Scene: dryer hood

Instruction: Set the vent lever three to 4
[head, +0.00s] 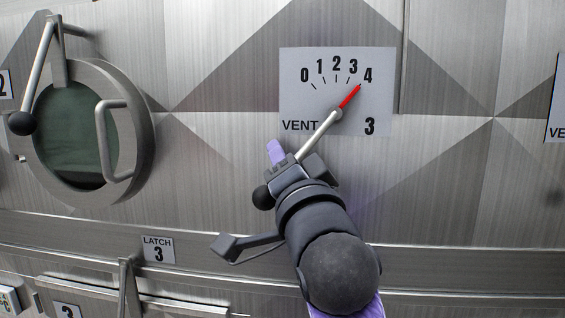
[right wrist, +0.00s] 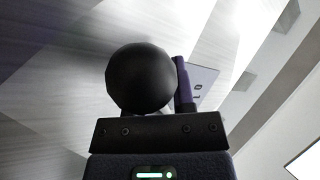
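The vent 3 panel (head: 300,95) is a white plate with a scale from 0 to 4. Its lever (head: 318,137) slants down-left from the pivot. The red pointer (head: 349,97) aims up-right at the 4 mark. The lever's black ball knob (head: 263,197) shows beside my right gripper (head: 290,160), which lies over the lower part of the rod. In the right wrist view the knob (right wrist: 141,78) is large, with a purple finger (right wrist: 183,82) right beside it. The other finger is not clear, so I cannot tell how far the gripper is closed. My left gripper is not in view.
A round door with a dark window (head: 70,135) and a handle (head: 108,140) is at the left, with another ball-ended lever (head: 37,80) over it. A latch 3 label (head: 158,250) is below. The metal wall right of the panel is clear.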

